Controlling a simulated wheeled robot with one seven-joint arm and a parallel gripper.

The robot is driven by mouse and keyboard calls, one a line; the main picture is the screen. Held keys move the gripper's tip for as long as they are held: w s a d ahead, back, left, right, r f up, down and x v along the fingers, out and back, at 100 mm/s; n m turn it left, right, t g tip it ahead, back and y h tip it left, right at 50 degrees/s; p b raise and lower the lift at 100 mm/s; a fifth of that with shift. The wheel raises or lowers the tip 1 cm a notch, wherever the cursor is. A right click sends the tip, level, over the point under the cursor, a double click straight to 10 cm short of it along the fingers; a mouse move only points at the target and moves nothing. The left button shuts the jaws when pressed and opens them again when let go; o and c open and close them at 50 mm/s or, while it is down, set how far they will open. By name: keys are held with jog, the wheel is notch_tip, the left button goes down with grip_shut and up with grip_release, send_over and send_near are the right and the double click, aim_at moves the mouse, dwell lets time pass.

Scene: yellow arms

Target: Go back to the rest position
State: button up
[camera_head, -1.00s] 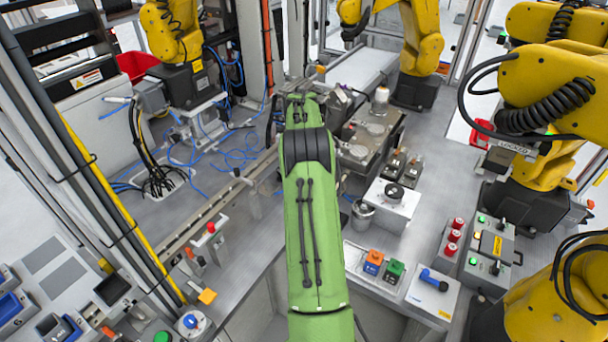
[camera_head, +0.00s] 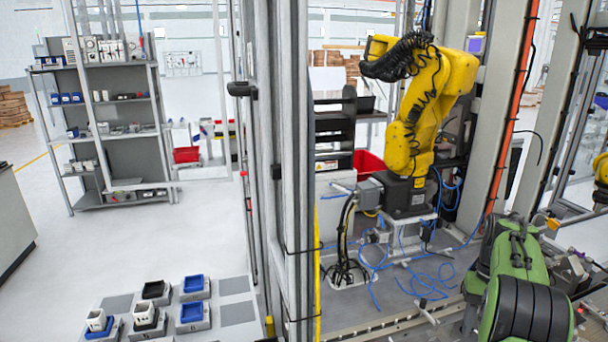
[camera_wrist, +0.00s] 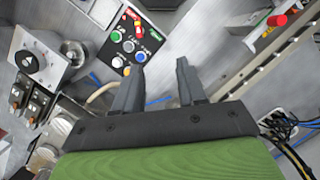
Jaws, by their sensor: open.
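My gripper (camera_wrist: 160,82) shows in the wrist view with its two dark fingers apart and nothing between them. It is above a grey metal work surface, and a dark button panel (camera_wrist: 137,38) with green, blue, white and red controls lies beyond the fingertips. My green arm (camera_head: 520,275) shows at the lower right of the head view. The gripper itself is not clearly visible in the head view.
A yellow robot arm (camera_head: 420,105) stands behind the frame posts (camera_head: 298,150). Blue cables lie on the cell floor. A shelf rack (camera_head: 110,120) stands at the left, and several small trays (camera_head: 192,284) are at the lower left. The white floor (camera_head: 190,230) between them is open.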

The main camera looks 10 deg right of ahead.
jog(key=s+a+r+n+t+h, duration=0.1)
jog(key=s+a+r+n+t, duration=0.1)
jog(key=a+r, duration=0.6)
jog(key=s+a+r+n+t+h, duration=0.1)
jog(key=s+a+r+t, duration=0.15)
jog(key=a, duration=0.95)
jog(key=s+a+f+n+t, duration=0.3)
jog(key=s+a, duration=0.7)
jog(key=s, duration=0.2)
jog(key=shift+s+n, duration=0.25)
jog(key=shift+n, duration=0.15)
jog(key=shift+a+t, duration=0.1)
jog(key=shift+t, duration=0.15)
